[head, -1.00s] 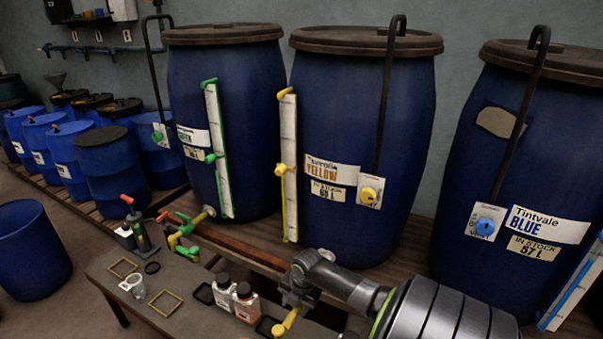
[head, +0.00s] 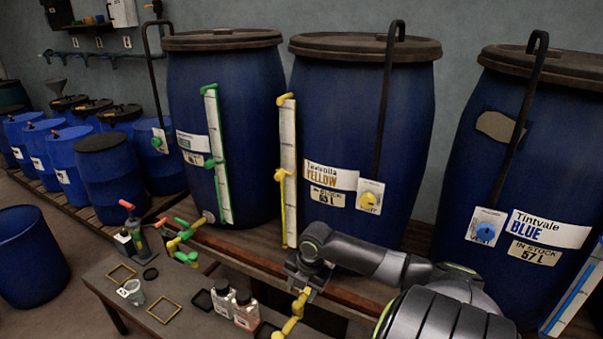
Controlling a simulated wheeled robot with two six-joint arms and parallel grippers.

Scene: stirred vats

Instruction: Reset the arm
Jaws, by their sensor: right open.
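My right gripper (head: 302,287) is at the lower middle of the head view, in front of the yellow vat (head: 356,150). Its arm comes in from the lower right. The jaws are open, just above and beside a yellow tap (head: 292,318) that juts out at the vat's foot; whether they touch it I cannot tell. Nothing shows held in the jaws. My left gripper is not in view. The green vat (head: 235,130) stands to the left and the blue vat (head: 470,150) to the right, partly behind my arm at its base.
A low table (head: 110,293) at the lower left holds bottles (head: 246,310), a glass jar (head: 132,292), square frames and a red-topped tool (head: 132,222). Smaller blue drums (head: 110,175) line the back left. An open blue bin (head: 30,258) stands on the floor.

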